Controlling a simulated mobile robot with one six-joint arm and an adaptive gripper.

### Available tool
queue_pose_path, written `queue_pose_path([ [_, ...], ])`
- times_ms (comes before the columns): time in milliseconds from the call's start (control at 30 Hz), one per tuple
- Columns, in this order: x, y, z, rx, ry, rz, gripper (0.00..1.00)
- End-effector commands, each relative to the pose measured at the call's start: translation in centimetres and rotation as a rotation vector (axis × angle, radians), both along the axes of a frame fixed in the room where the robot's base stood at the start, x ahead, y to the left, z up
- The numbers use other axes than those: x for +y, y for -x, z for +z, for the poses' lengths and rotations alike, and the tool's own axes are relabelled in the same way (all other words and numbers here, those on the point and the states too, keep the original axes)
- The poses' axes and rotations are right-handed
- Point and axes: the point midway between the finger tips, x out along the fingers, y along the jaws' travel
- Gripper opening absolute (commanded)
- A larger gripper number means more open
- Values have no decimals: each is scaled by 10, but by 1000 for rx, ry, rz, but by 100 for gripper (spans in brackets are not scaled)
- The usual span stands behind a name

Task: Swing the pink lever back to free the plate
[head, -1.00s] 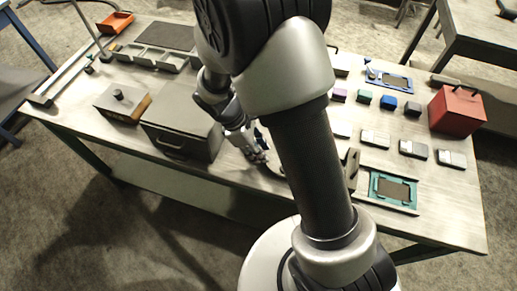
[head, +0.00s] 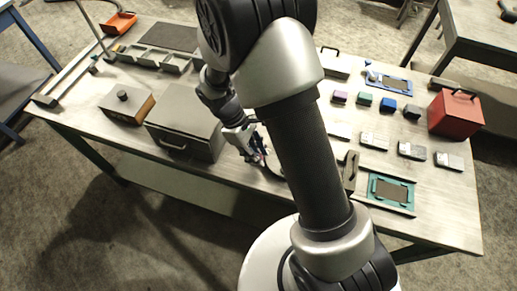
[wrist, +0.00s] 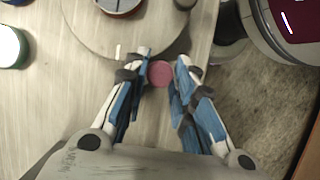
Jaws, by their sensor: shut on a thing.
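In the wrist view the lever's round pink knob (wrist: 159,74) sits between the two blue-and-white fingers of my gripper (wrist: 164,72), which is shut on it. The rest of the lever is hard to make out. A round, pale plate (wrist: 150,42) lies just beyond the knob, with a dark, red-rimmed round part on it at the picture's top edge. In the head view my gripper (head: 257,158) is low over the table, right of the grey box, and my arm hides most of the plate.
A grey box with a handle (head: 184,137) stands close left of my gripper. A green-framed fixture (head: 391,192), several small blocks and a red box (head: 456,113) are to the right. The table's front edge is near. A green-ringed round thing (wrist: 12,46) shows at the wrist view's left.

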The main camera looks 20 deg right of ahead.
Motion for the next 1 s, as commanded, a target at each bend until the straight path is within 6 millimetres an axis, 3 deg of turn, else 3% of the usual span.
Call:
queue_pose_path([
  [600,19,-7,1,0,0,-552,0],
  [1000,25,-11,1,-1,1,-734,0],
])
